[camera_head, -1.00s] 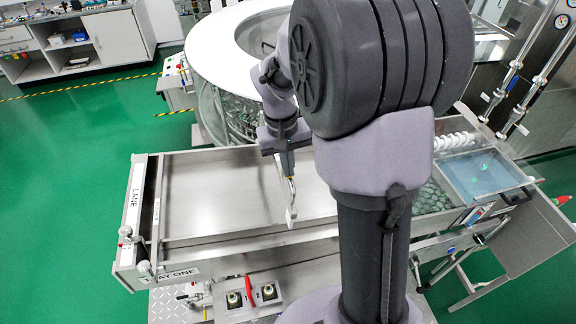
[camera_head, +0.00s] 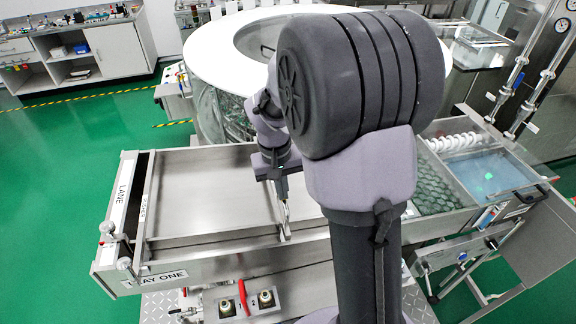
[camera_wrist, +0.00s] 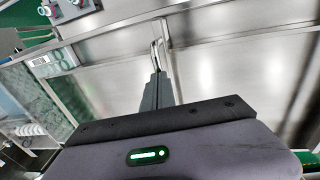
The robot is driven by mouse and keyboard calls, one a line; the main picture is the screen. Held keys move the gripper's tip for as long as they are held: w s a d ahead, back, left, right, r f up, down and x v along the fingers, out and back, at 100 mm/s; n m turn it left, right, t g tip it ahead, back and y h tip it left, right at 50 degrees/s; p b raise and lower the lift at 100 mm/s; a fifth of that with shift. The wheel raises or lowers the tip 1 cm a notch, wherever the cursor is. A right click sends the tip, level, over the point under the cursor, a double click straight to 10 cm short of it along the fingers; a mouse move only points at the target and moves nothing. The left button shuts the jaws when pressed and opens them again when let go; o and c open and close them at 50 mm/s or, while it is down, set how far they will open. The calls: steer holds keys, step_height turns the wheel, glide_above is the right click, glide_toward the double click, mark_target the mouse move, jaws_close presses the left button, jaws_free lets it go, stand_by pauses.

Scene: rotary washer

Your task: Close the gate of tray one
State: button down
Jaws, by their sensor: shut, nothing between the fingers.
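Tray one (camera_head: 205,195) is a long, shallow steel tray, empty on its left part, with a "TRAY ONE" label (camera_head: 156,277) on its front left corner. A thin metal divider (camera_head: 286,230) crosses the tray below my arm; it looks like the gate, but I cannot be sure. In the wrist view it shows as a steel strip (camera_wrist: 187,92) with a small looped metal handle (camera_wrist: 155,52). My gripper (camera_head: 283,197) points down at this divider. It is shut and empty, its fingertips (camera_wrist: 158,74) close by the handle; contact cannot be told.
A "LANE" bar (camera_head: 122,190) with knobs edges the tray's left end. A round glass-sided washer (camera_head: 222,105) stands behind. Vials (camera_head: 436,188) and a water bath (camera_head: 490,174) lie to the right. A control panel with a red lever (camera_head: 243,297) is in front. Green floor is free at left.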

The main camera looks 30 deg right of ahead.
steer(key=shift+s+a+f, duration=0.1)
steer(key=shift+s+f, duration=0.2)
steer(key=shift+f, duration=0.15)
step_height(320, 180, up, 15)
steer(key=w+a+p, duration=0.1)
steer(key=p, duration=0.4)
steer(key=s+a+f+t+y+b, duration=0.1)
steer(key=s+a+f+b, duration=0.3)
steer(key=b, duration=0.5)
steer(key=s+a+f+t+y+b, duration=0.1)
steer(key=s+a+f+t+b, duration=0.2)
steer(key=s+f+b, duration=0.5)
steer(key=s+a+f+m+t+y+b, duration=0.1)
steer(key=s+a+f+b, duration=0.5)
steer(key=f+b, duration=0.4)
steer(key=shift+s+f+t+b, duration=0.3)
steer(key=shift+t+b, duration=0.1)
steer(key=shift+b, duration=0.3)
steer(key=shift+w, duration=0.1)
